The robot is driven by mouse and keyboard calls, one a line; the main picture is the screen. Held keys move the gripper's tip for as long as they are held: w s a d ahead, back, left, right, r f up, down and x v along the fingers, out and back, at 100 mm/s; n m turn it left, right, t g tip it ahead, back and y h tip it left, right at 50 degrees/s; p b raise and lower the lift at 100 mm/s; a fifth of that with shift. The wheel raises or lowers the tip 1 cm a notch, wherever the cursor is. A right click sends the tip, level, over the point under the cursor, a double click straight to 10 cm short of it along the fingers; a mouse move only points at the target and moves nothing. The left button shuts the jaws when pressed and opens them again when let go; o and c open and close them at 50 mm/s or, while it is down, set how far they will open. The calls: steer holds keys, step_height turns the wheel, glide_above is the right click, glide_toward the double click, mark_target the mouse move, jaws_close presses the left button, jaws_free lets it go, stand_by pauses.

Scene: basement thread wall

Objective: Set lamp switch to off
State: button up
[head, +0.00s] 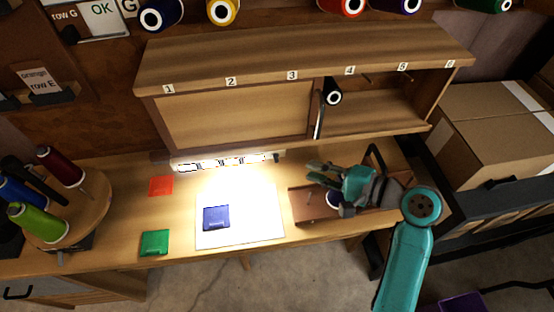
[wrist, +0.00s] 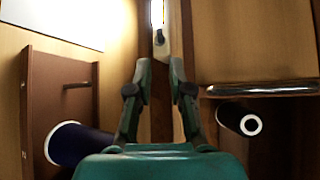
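The lamp is a lit strip (head: 225,161) under the shelf cabinet in the head view, throwing bright light on the worktop. A small dark switch (head: 276,157) sits at its right end. In the wrist view the lamp's bright strip (wrist: 157,12) is at the top, with the dark switch (wrist: 158,37) on its near end. Which position the switch is in is too small to tell. My gripper (head: 311,172) is right of the switch, pointing left, apart from it. In the wrist view my gripper (wrist: 160,66) is open and empty, the switch just beyond and between its fingertips.
A brown wooden holder (head: 302,207) with a dark blue spool (head: 333,198) stands below my gripper. The cabinet (head: 230,112) is above, with a black spool (head: 333,91) in its open part. Red (head: 161,186), green (head: 155,243) and blue (head: 216,217) squares lie left on the worktop.

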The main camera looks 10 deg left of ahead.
mark_target(276, 158)
steer(key=x, duration=1)
